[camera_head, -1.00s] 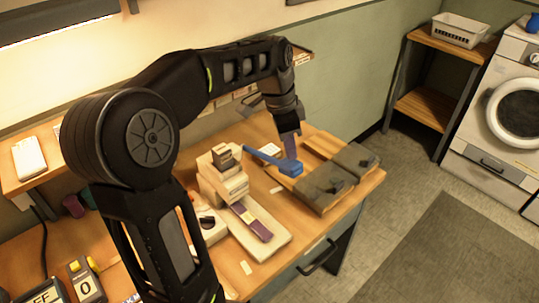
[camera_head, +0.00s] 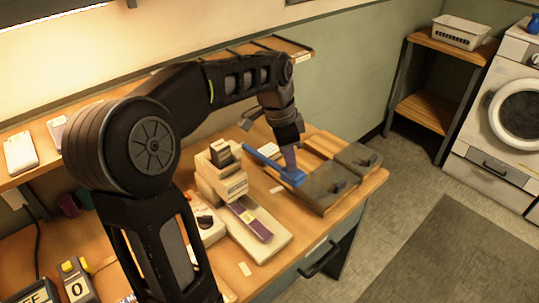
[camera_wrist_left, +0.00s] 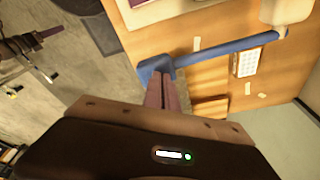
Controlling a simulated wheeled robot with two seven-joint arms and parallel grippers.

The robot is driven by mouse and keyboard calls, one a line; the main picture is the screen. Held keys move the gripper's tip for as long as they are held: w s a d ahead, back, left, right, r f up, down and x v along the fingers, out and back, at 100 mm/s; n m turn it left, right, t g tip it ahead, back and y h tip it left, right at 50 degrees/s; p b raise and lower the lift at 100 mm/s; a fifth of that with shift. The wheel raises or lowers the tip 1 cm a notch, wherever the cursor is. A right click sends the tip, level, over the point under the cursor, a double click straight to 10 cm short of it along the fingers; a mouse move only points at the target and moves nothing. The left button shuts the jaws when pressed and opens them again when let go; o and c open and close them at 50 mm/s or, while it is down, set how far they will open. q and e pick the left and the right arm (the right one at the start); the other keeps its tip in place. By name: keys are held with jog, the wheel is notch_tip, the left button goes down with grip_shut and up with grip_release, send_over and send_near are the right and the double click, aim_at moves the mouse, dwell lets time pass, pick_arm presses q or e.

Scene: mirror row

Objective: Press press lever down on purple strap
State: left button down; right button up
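The press (camera_head: 222,172) is a cream block on the bench with a cream base plate. The purple strap (camera_head: 252,222) lies flat on that base, its inner end at the press body. The blue press lever (camera_head: 268,165) slopes from the press down to a wide end pad at the right; it also shows in the wrist view (camera_wrist_left: 225,47). My left gripper (camera_head: 291,166) points down at this pad, its mauve fingers together and seemingly touching it. In the wrist view the fingertips (camera_wrist_left: 161,80) meet the pad, with nothing visible between them. My right gripper is not clearly identifiable.
Dark grey blocks (camera_head: 329,187) on a wooden board stand right of the lever. A device marked 0 (camera_head: 78,284) is at the lower left. A shelf (camera_head: 268,47) runs along the wall behind my arm. The bench's front edge has a drawer handle (camera_head: 320,258).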

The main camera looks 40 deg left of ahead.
aim_at(289, 175)
pick_arm(q)
jog(key=shift+f+b, duration=1.7)
jog(key=shift+f, duration=0.8)
jog(key=shift+r, duration=0.2)
jog(key=shift+r+p, duration=0.65)
jog(key=shift+p, duration=0.1)
notch_tip(289, 175, up, 14)
jog(key=p, duration=1)
jog(key=shift+f+p, duration=0.15)
jog(key=shift+p, duration=0.15)
